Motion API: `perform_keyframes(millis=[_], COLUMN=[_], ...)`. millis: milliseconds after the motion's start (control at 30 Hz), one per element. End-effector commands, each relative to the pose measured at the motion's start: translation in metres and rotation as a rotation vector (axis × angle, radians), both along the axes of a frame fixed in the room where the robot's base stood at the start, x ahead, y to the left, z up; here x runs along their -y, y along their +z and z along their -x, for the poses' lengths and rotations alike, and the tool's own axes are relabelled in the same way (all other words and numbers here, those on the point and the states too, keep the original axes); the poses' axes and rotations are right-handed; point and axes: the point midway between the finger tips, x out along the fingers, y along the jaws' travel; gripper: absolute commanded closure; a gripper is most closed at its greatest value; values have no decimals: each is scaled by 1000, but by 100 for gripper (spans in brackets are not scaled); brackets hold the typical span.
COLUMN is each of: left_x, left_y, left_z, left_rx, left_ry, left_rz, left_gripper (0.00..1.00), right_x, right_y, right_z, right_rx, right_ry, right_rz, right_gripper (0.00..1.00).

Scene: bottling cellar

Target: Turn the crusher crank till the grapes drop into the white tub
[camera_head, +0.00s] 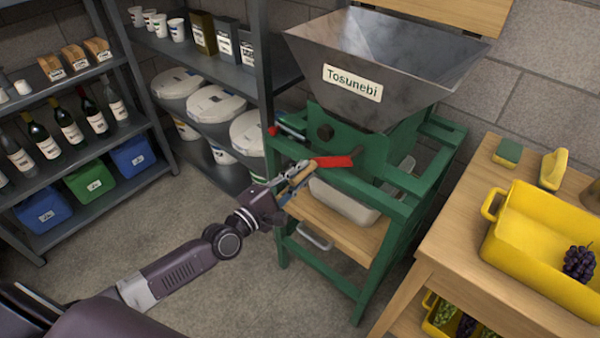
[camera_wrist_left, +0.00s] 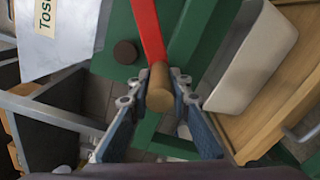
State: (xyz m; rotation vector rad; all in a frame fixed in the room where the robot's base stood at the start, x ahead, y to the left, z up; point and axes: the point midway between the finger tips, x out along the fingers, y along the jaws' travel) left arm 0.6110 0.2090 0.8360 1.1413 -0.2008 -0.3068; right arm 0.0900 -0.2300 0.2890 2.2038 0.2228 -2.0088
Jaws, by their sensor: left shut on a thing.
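The crusher has a grey metal hopper (camera_head: 395,58) marked "Tosunebi" on a green frame (camera_head: 342,148). Its red crank arm (camera_head: 335,162) shows at the front and also in the left wrist view (camera_wrist_left: 147,30). The crank's wooden handle (camera_wrist_left: 160,88) is between the fingers of my left gripper (camera_head: 296,178), which is shut on it. The white tub (camera_head: 345,203) stands on the wooden shelf under the hopper, partly hidden by the frame; its side shows in the left wrist view (camera_wrist_left: 243,60). The inside of the hopper shows no grapes. My right gripper is not in view.
A wooden table (camera_head: 455,240) at the right holds a yellow crate (camera_head: 510,225) with dark grapes (camera_head: 579,263), a sponge (camera_head: 507,151) and a brush (camera_head: 553,169). Shelves with bottles, bins and white buckets (camera_head: 215,105) stand left and behind. Floor at the lower middle is clear.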

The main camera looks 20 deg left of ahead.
Motion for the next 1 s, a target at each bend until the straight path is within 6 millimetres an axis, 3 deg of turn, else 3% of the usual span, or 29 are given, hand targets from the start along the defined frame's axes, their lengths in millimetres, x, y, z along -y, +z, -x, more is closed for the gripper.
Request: perform_keyframes(millis=[167, 200, 367, 733, 1000], left_x=[3, 3, 3, -1, -17], left_y=[-4, -4, -3, -2, -3], left_z=[2, 2, 2, 7, 52], left_rx=[-8, -8, -6, -2, -6], left_ry=[-7, -7, -5, -3, -5], left_rz=[-4, -4, -3, -3, -5], left_gripper=[100, 81, 64, 64, 64], right_x=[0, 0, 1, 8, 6], right_y=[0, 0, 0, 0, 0], right_z=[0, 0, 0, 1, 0], right_rx=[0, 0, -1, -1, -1], right_ry=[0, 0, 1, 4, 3], right_rz=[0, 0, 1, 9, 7], right_gripper=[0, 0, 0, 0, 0])
